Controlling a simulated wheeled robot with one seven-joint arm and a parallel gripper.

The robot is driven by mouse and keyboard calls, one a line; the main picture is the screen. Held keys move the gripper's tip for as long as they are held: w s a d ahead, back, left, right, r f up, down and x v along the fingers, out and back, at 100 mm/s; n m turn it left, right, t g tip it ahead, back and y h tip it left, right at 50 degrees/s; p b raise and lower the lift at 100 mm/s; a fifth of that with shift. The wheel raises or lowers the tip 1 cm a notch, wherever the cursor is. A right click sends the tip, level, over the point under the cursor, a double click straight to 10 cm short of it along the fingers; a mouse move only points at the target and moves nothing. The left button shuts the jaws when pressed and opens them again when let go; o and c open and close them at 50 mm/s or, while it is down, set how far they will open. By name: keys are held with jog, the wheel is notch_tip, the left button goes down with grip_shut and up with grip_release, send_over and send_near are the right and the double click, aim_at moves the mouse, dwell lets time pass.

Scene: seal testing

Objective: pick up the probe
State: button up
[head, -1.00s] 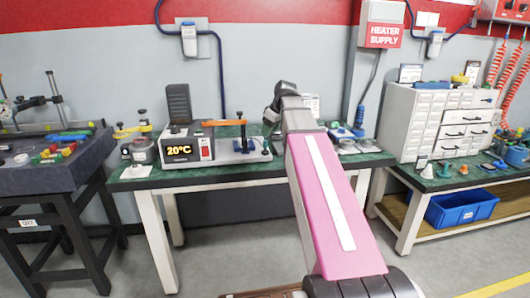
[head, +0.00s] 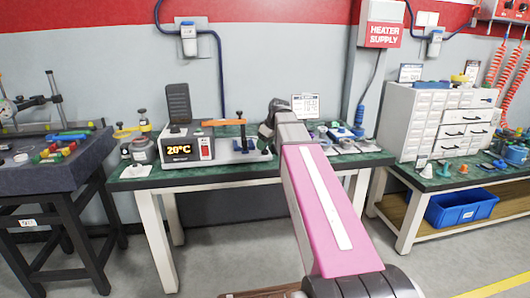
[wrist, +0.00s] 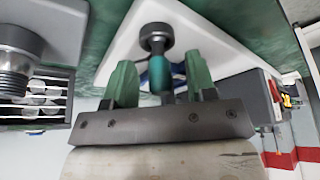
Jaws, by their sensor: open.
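In the wrist view, what looks like the probe (wrist: 156,38) has a dark round cap and a teal body. It stands against a white plate (wrist: 215,45). My gripper (wrist: 160,80) is open, with one green finger on each side of the probe's teal body. A gap shows between each finger and the body, and I cannot see contact. In the head view, my gripper (head: 266,134) is small and partly hidden by my pink arm, low over the middle bench. The probe is not clear there.
The heater box (head: 186,147) reading 20°C stands left of my gripper on the green bench top (head: 225,172). An orange-handled clamp (head: 224,122) is beside it. A white drawer cabinet (head: 408,122) stands on the right bench. In the wrist view, a grey cylindrical part (wrist: 15,60) is at left.

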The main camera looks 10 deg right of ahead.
grip_shut()
jog(key=shift+r, duration=0.1)
jog(key=shift+r, duration=0.6)
jog(key=r, duration=0.2)
jog(key=a+r, duration=0.1)
jog(key=shift+s+r, duration=0.2)
jog(key=shift+s, duration=0.15)
jog(key=s+a+r, duration=0.5)
jog(key=a+r, duration=0.1)
jog(key=a, duration=0.3)
jog(key=shift+s, duration=0.15)
jog(key=shift+r, duration=0.1)
